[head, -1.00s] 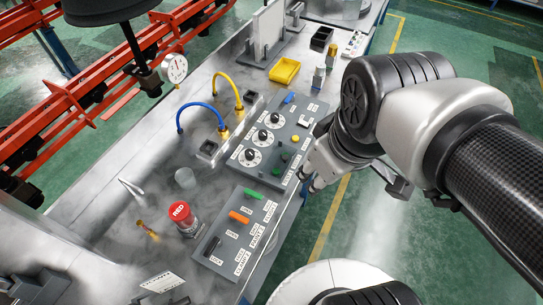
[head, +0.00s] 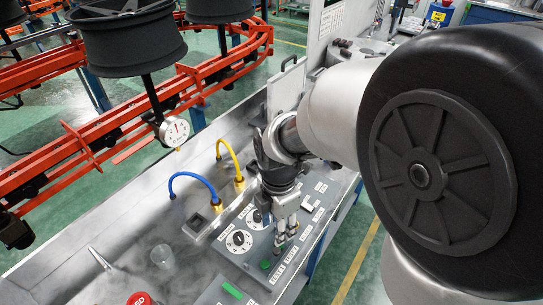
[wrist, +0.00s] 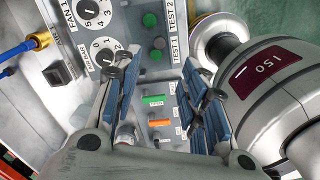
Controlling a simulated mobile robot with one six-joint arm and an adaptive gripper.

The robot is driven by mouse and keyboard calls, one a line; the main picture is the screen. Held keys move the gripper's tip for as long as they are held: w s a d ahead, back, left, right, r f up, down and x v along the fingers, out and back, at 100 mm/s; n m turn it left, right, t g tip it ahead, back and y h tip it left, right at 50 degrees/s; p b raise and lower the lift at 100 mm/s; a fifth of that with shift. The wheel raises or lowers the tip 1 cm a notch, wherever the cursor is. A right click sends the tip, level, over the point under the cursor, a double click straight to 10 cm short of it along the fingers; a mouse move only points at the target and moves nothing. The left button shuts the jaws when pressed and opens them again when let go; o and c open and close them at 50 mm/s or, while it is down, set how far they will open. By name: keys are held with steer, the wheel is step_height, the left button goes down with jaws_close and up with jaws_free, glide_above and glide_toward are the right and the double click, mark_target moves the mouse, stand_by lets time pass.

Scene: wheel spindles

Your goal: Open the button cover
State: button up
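The grey upper control panel (head: 232,255) has white dials and a green button (head: 265,264). In the wrist view, its green button (wrist: 149,20) and other round buttons stand beside the TEST 1 and TEST 2 labels. My gripper (head: 284,238) points down over the right side of this panel. In the wrist view my gripper (wrist: 160,62) is open, its blue-padded fingers apart with nothing between them. I cannot tell whether the fingertips touch the panel.
The lower panel has a green switch (head: 232,290); its orange switch (wrist: 158,122) shows in the wrist view. A blue hose (head: 195,178), a yellow hose (head: 229,158), a clear cup (head: 162,256) and a red lid (head: 140,299) are on the left. An orange rack (head: 100,130) stands behind.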

mark_target(277, 250)
step_height(277, 250, down, 12)
steer(key=b, duration=0.3)
steer(key=shift+r+b, duration=0.15)
steer(key=shift+b, duration=0.15)
jaws_close()
stand_by(0.5)
